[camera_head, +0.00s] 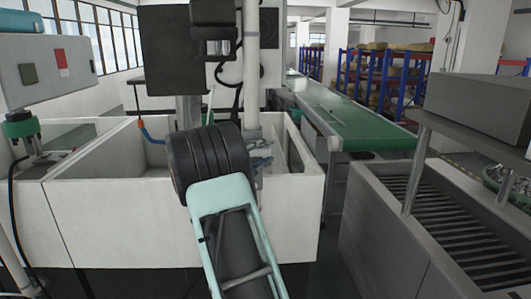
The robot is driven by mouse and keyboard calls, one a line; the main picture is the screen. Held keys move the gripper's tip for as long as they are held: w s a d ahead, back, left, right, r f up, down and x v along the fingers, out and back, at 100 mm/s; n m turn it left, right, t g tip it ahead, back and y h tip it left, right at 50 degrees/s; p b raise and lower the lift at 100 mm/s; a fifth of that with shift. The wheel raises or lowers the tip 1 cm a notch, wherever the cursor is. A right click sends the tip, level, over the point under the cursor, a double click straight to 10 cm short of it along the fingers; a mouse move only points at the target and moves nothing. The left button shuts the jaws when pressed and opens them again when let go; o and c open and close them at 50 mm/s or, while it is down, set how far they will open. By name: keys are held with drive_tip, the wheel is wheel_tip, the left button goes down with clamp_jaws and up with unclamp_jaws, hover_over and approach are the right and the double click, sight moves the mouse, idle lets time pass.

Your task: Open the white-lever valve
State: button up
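I cannot make out a white lever for certain. A white vertical pipe (251,75) runs down to the white tank (125,220) in the middle. Near the pipe's foot is a small grey-blue fitting (262,161), partly hidden behind my arm. I cannot tell whether it is the valve. My arm, with black and pale teal links, reaches up from the bottom middle in front of the tank. My gripper cannot be made out; the arm covers the area behind it.
A blue hose with an orange end (149,134) hangs at the tank. A green conveyor (345,120) runs back at right, beside a slatted metal bench (440,225).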

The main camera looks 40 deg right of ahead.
clamp_jaws()
